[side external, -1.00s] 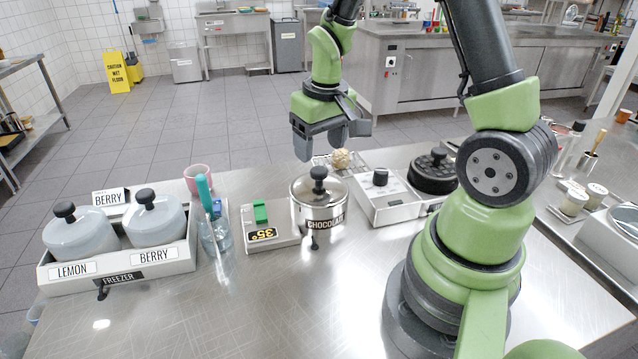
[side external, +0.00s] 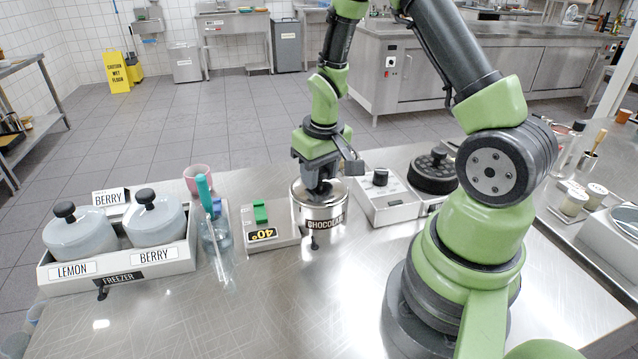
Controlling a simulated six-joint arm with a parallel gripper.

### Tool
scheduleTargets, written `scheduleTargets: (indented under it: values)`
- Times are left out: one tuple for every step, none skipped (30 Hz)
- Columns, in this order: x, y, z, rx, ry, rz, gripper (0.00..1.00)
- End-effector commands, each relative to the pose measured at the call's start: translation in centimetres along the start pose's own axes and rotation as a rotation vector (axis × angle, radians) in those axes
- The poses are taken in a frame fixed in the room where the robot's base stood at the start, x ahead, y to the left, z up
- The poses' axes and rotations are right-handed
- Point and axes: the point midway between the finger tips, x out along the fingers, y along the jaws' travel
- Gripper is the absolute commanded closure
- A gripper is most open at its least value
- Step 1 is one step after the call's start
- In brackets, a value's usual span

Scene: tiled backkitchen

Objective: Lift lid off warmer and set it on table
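The chocolate warmer (side external: 320,215) is a round steel pot labelled CHOCOLATE, standing on the steel table (side external: 240,318). Its shiny lid (side external: 301,193) sits on the pot, and its black knob is mostly hidden by my gripper. My gripper (side external: 319,188) points straight down over the lid's middle, with its fingertips low at the knob. I cannot tell whether the fingers are closed on the knob or only around it.
Left of the pot is a panel with a green switch and a display (side external: 262,235) reading 40°. A freezer box (side external: 170,264) with two lidded tubs stands further left. A white unit (side external: 388,205) stands close on the right. The front table is clear.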

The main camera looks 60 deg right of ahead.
Motion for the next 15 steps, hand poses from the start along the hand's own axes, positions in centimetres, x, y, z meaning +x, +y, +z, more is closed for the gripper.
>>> scheduleTargets:
  values:
    - [0.0,0.0,0.0,0.0,0.0,0.0,0.81]
    - [0.0,0.0,0.0,0.0,0.0,0.0,0.88]
    - [0.0,0.0,0.0,0.0,0.0,0.0,0.9]
    - [0.0,0.0,0.0,0.0,0.0,0.0,0.9]
    - [0.0,0.0,0.0,0.0,0.001,0.0,0.9]
    - [0.0,0.0,0.0,0.0,0.0,0.0,0.9]
    - [0.0,0.0,0.0,0.0,0.0,0.0,0.9]
    - [0.0,0.0,0.0,0.0,0.0,0.0,0.9]
    - [-0.1,0.0,0.0,0.0,0.001,0.0,0.9]
    - [-0.1,0.0,0.0,0.0,0.001,0.0,0.9]
    - [-0.2,0.0,-0.1,-0.001,0.002,0.0,0.9]
    - [-0.5,0.0,-0.1,0.0,0.003,0.0,0.9]
    - [-0.8,0.0,-0.2,0.0,0.003,0.0,0.9]
    - [-1.1,0.0,-0.2,0.0,0.005,0.0,0.9]
    - [-1.8,0.0,-0.3,0.001,0.005,0.0,0.9]
